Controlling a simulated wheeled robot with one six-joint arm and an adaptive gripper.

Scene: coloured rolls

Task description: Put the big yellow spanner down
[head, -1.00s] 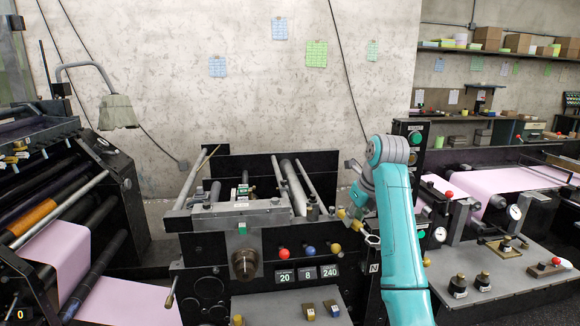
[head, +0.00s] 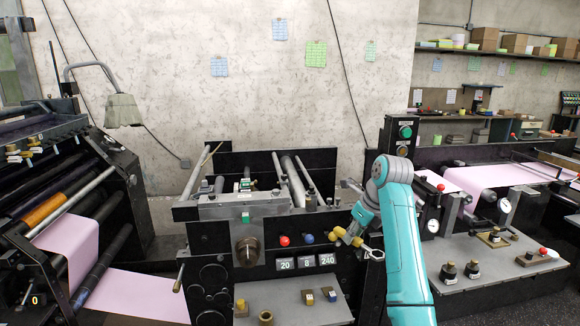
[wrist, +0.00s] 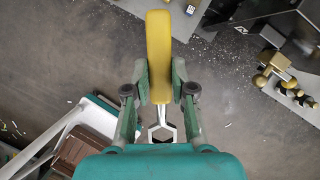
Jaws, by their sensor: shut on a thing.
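My gripper (wrist: 160,78) is shut on the handle, one green finger on each side. In the head view my gripper (head: 356,226) holds the spanner in front of the middle press, right of its counters. The yellow handle (head: 346,238) points left and the ring end (head: 375,254) points right. Below the spanner, the wrist view shows grey floor well beneath it. Nothing is seen touching the spanner apart from my gripper.
The middle press has a grey front ledge (head: 285,300) with small blocks and knobs. A grey worktop (head: 490,265) with knobs and a gauge stands at right. A brass knob (wrist: 260,80) shows at right in the wrist view. Paper scraps lie on the floor.

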